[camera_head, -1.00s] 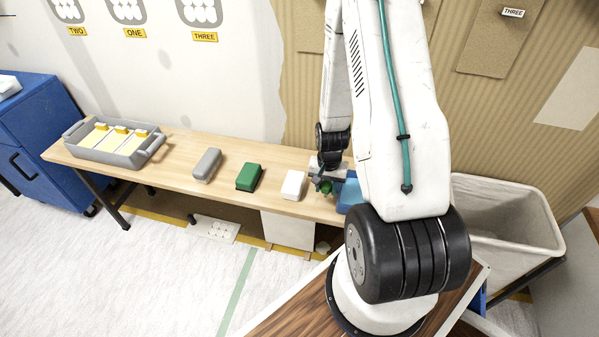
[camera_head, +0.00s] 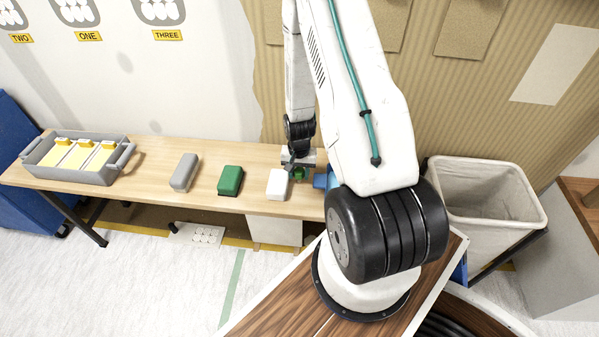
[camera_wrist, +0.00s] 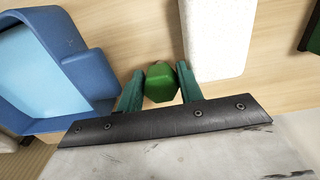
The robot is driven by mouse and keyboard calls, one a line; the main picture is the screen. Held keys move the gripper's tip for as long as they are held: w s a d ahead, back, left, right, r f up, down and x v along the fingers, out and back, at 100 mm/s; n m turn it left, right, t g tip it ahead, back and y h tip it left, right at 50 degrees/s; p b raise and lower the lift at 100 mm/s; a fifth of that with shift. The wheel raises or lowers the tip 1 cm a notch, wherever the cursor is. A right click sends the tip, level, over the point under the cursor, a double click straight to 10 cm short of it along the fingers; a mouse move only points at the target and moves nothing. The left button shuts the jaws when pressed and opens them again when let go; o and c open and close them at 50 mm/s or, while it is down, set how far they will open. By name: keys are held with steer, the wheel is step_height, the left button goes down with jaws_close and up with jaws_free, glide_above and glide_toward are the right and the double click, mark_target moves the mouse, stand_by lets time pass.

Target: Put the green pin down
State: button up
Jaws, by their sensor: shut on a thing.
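The green pin (camera_wrist: 160,83) shows in the wrist view as a small faceted green piece between the two teal fingers of my gripper (camera_wrist: 158,88). The fingers are shut on it, and the wooden table lies behind it. I cannot tell whether the pin touches the table. In the head view my gripper (camera_head: 301,173) is low over the right part of the table (camera_head: 150,152), between a white block (camera_head: 277,184) and a blue tray (camera_head: 321,181). My arm hides part of that tray. In the wrist view the blue tray (camera_wrist: 80,65) is left and the white block (camera_wrist: 217,40) is right.
A green block (camera_head: 230,181) and a grey block (camera_head: 185,172) stand left of the white block. A grey crate with yellow-tabbed sections (camera_head: 124,157) is at the table's left end. A pale bin (camera_head: 487,195) stands to the right. Bare wood lies between the blocks.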

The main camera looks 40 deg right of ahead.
steer(key=shift+f, duration=0.1)
steer(key=o, duration=0.8)
